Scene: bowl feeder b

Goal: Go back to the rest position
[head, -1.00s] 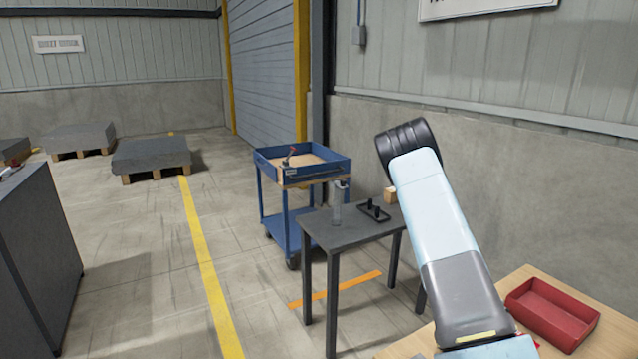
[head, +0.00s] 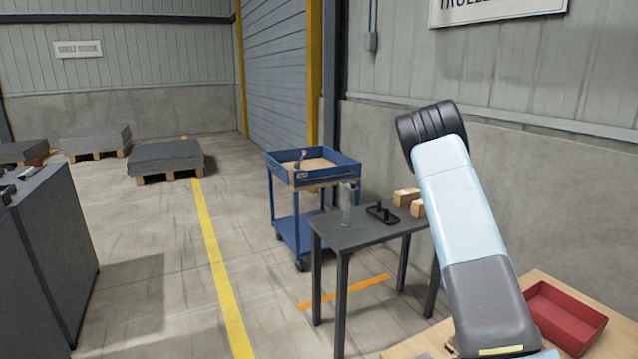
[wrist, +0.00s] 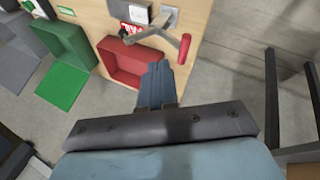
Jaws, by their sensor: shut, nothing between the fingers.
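My arm is raised and bent in the head view, on the right side, and its light blue link stands in front of the wall. My gripper (wrist: 157,85) shows in the wrist view with its fingers together and nothing between them. It hangs in the air in front of a red tray (wrist: 128,62) on a wooden worktop. The gripper itself does not show in the head view, where the red tray (head: 565,315) lies at the lower right behind my arm.
A dark table (head: 350,237) holds a clear cylinder, a black holder and small boxes. A blue trolley (head: 315,180) stands behind it. A dark cabinet (head: 45,250) is at the left. A green tray (wrist: 62,50) lies left of the red one. Floor along the yellow line is clear.

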